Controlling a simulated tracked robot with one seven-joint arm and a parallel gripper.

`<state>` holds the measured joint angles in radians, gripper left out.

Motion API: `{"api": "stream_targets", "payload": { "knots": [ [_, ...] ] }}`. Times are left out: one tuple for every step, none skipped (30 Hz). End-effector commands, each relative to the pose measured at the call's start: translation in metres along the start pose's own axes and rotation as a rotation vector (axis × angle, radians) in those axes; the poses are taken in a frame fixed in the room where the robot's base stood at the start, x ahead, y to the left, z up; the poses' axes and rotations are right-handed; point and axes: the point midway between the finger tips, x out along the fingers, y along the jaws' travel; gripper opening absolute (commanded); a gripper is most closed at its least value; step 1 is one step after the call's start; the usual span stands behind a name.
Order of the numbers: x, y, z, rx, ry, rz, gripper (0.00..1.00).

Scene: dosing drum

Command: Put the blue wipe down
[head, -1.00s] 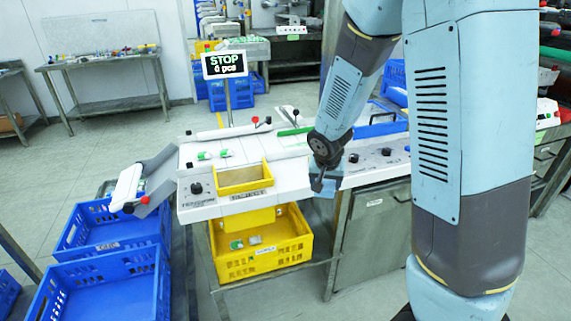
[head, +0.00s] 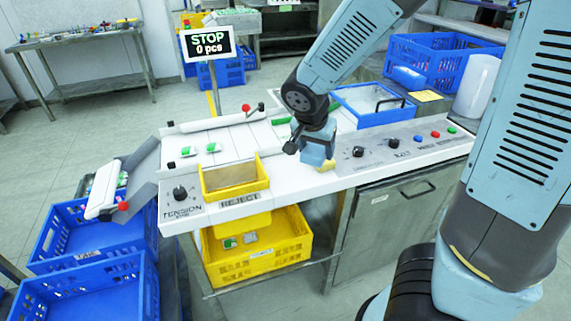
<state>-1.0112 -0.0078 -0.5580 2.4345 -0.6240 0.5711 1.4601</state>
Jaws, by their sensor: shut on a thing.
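My gripper (head: 318,140) hangs over the white machine top, between the yellow reject chute and the black knobs. It is shut on the blue wipe (head: 317,155), a pale blue piece just under the jaws. The jaws and wrist hide much of the wipe, and I cannot tell whether it touches the white top (head: 290,178). A small yellowish patch shows at its lower right edge.
The yellow reject chute (head: 233,178) is left of my gripper. A blue tray (head: 372,104) stands behind it at right. Knobs (head: 358,152) and coloured buttons line the front right. A yellow cloth (head: 425,96) and white roll (head: 476,88) are farther right. A STOP display (head: 208,44) stands behind.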

Motion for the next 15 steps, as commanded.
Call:
{"api": "stream_targets", "payload": {
  "knots": [
    [0.004,-0.007,-0.001,0.000,0.001,0.001,0.43],
    [0.006,-0.011,-0.002,0.000,0.001,0.001,0.43],
    [0.010,-0.015,-0.003,0.000,0.001,0.003,0.43],
    [0.012,-0.018,-0.004,0.001,0.001,0.003,0.43],
    [0.014,-0.022,-0.005,0.002,0.001,0.003,0.43],
    [0.017,-0.027,-0.006,0.003,0.001,0.002,0.43],
    [0.019,-0.030,-0.007,0.003,0.002,0.003,0.43],
    [0.022,-0.033,-0.008,0.004,0.001,0.004,0.43],
    [0.025,-0.038,-0.009,0.004,0.002,0.003,0.43],
    [0.027,-0.043,-0.010,0.003,0.002,0.004,0.43],
    [0.029,-0.046,-0.011,0.005,0.001,0.003,0.43],
    [0.033,-0.051,-0.012,0.005,0.001,0.004,0.43],
    [0.035,-0.055,-0.013,0.004,0.002,0.004,0.43],
    [0.038,-0.058,-0.013,0.005,0.001,0.004,0.43],
    [0.044,-0.061,-0.012,0.004,0.001,0.005,0.43]
  ]
}}
